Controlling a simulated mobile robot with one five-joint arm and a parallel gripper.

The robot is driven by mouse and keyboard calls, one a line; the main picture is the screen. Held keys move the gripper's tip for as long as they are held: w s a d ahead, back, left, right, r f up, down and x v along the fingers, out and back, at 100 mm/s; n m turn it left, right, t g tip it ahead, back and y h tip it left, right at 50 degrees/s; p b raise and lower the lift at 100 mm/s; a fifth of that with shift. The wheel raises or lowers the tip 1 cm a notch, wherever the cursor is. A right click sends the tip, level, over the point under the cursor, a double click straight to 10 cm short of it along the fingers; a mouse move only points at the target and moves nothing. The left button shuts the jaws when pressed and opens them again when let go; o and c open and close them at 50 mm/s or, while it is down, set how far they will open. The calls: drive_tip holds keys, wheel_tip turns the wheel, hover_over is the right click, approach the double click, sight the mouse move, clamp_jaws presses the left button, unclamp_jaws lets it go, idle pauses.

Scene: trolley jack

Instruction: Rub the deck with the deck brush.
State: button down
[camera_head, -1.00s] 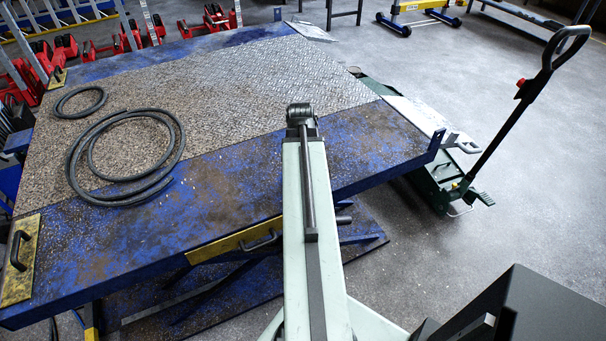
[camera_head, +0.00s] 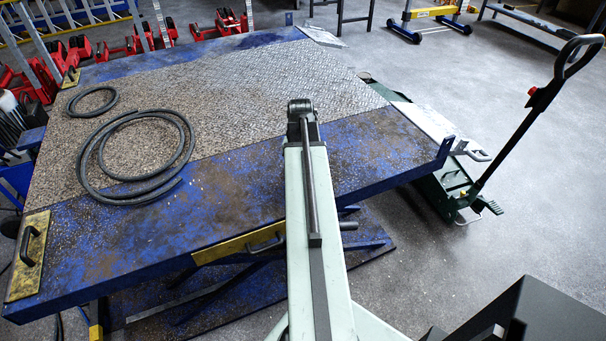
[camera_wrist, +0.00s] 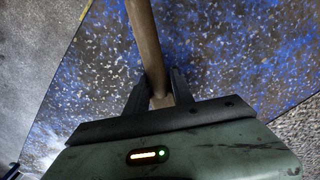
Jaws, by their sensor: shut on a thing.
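The deck (camera_head: 232,198) is a blue, worn lift table top with brown stains, pale flecks and a grey tread-plate panel; it also fills much of the wrist view (camera_wrist: 215,60). In the wrist view my gripper (camera_wrist: 160,88) is shut on the brown handle of the deck brush (camera_wrist: 146,38), over the blue flecked surface. The handle runs up out of the picture. The brush head is out of sight, so I cannot tell whether it touches the deck. In the head view my arm reaches over the deck and hides the gripper and brush.
A large hose coil (camera_head: 184,160) and a small one (camera_head: 93,114) lie on the deck's left. A yellow plate with a black handle (camera_head: 31,243) sits at the front left corner. A green jack (camera_head: 452,200) with a tall black handle stands right.

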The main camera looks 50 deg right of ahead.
drive_tip(key=shift+w+d+r, duration=0.1)
drive_tip(key=shift+w+d, duration=0.4)
drive_tip(key=shift+w, duration=0.4)
drive_tip(key=shift+w+d+f, duration=0.1)
drive_tip(key=shift+w+d, duration=0.45)
drive_tip(key=shift+w, duration=0.4)
drive_tip(key=shift+w+d+r, duration=0.1)
drive_tip(key=shift+w+d, duration=0.4)
drive_tip(key=shift+w, duration=0.4)
drive_tip(key=shift+w+a, duration=0.35)
drive_tip(key=shift+a, duration=0.45)
drive_tip(key=shift+s+a, duration=0.45)
drive_tip(key=shift+s, duration=0.4)
drive_tip(key=shift+s+a, duration=0.4)
drive_tip(key=shift+s, duration=0.4)
drive_tip(key=shift+s+a, duration=0.6)
drive_tip(key=shift+s, duration=0.5)
drive_tip(key=shift+s+a, duration=0.6)
drive_tip(key=shift+s, duration=0.55)
drive_tip(key=shift+s+a, duration=0.6)
drive_tip(key=shift+s, duration=0.5)
drive_tip(key=shift+w+d+r+p, duration=0.1)
drive_tip(key=shift+r+p, duration=0.25)
drive_tip(key=shift+p, duration=0.15)
wheel_tip(320, 180, up, 5)
drive_tip(key=p, duration=0.5)
